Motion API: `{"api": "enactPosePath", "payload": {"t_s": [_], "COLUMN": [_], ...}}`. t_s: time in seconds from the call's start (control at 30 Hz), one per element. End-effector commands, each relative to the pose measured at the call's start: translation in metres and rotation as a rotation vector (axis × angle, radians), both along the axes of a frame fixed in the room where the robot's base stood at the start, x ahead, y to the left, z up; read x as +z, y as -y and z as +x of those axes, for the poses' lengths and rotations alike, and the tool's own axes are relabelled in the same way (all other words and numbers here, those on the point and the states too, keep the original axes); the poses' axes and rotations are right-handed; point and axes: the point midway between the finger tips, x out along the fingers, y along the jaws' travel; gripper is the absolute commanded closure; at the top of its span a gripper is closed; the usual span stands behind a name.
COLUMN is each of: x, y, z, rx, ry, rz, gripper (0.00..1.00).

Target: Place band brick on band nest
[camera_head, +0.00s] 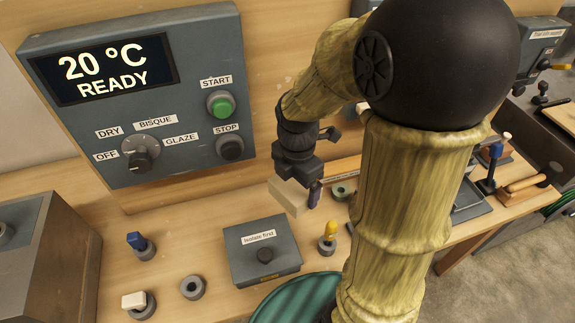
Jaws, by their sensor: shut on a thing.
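A pale cream brick (287,196) is held at the lower end of my gripper (298,180), tilted, in front of the back board; I take it to be the band brick. My gripper is shut on it, and its fingertips are partly hidden. A small dark purple piece (315,193) shows right beside the brick; I cannot tell whether they touch. An empty grey ring nest (192,288) sits on the bench at the front left. Another ring nest, greenish (343,190), is behind and right of the brick. I cannot tell which is the band nest.
A grey box labelled "Isolate first" (240,264) stands below the brick. Nests with a blue piece (137,240), a white block (134,300) and a yellow piece (330,230) stand around it. A control panel (70,135) is behind. My arm hides the right middle.

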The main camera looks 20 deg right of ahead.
Motion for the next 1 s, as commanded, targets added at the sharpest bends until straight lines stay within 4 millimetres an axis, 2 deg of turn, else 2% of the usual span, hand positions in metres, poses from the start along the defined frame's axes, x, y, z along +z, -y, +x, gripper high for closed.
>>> {"api": "enactPosePath", "payload": {"t_s": [0.1,0.33,1.0], "x": [0.000,0.000,0.000], "y": [0.001,0.000,0.000], "z": [-0.028,-0.059,-0.063], "rx": [-0.001,0.000,0.000], "ry": [0.004,0.003,0.001], "rz": [-0.002,-0.001,-0.001], "gripper": [0.46,0.46,0.46]}}
